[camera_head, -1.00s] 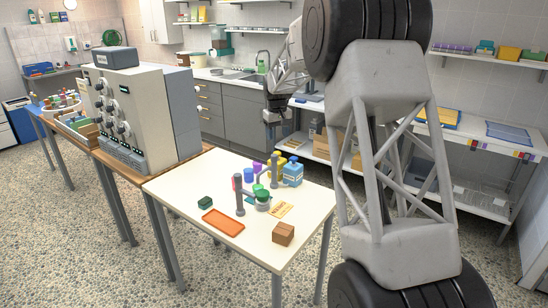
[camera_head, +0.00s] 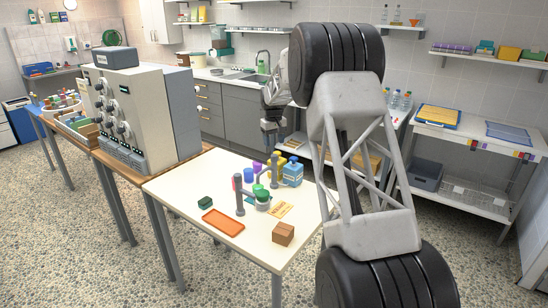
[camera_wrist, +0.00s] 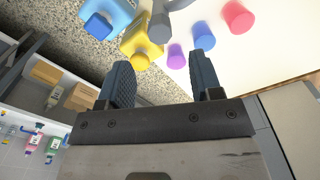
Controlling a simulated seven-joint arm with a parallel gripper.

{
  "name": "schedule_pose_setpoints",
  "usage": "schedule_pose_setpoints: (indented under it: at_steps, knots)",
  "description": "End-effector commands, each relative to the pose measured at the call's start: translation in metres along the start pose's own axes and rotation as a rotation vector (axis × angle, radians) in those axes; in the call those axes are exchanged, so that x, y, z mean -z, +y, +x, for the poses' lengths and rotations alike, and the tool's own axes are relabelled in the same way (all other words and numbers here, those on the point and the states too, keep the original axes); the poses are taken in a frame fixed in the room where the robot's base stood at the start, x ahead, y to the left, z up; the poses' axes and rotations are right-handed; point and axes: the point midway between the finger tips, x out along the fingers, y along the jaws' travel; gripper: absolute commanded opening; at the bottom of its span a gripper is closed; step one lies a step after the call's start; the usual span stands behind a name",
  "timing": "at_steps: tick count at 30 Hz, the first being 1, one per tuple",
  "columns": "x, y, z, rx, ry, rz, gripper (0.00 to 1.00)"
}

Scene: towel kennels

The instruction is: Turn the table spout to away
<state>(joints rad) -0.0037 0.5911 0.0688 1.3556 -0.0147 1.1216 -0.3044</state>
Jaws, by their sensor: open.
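The table spout shows in the head view as grey upright posts, one at the front (camera_head: 239,196) and one behind it, with a grey arm slanting between them on the white table (camera_head: 190,178). A green-topped cup (camera_head: 263,198) stands beside the front post. In the wrist view a grey rounded part (camera_wrist: 159,25), which looks like part of the spout, shows beyond the fingers. My gripper (camera_head: 270,141) hangs past the table's far edge, apart from the spout. In the wrist view my gripper (camera_wrist: 163,85) is open with nothing between its fingers.
A blue bottle (camera_head: 292,174), a yellow bottle (camera_wrist: 140,42), purple (camera_wrist: 176,57), blue (camera_wrist: 202,36) and red (camera_wrist: 238,17) containers crowd around the spout. An orange tray (camera_head: 223,221), green block (camera_head: 205,202) and brown box (camera_head: 283,234) lie nearer. A control cabinet (camera_head: 140,110) stands left.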

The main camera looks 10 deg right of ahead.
Motion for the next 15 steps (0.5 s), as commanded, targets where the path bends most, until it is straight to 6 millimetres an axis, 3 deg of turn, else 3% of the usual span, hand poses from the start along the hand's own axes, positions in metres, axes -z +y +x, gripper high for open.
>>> schedule_pose_setpoints:
  at_steps: [8,15]
  knots:
    - [-0.001,0.000,0.018,0.001,-0.002,0.000,0.59]
    - [0.000,0.000,0.046,0.000,-0.001,0.000,0.59]
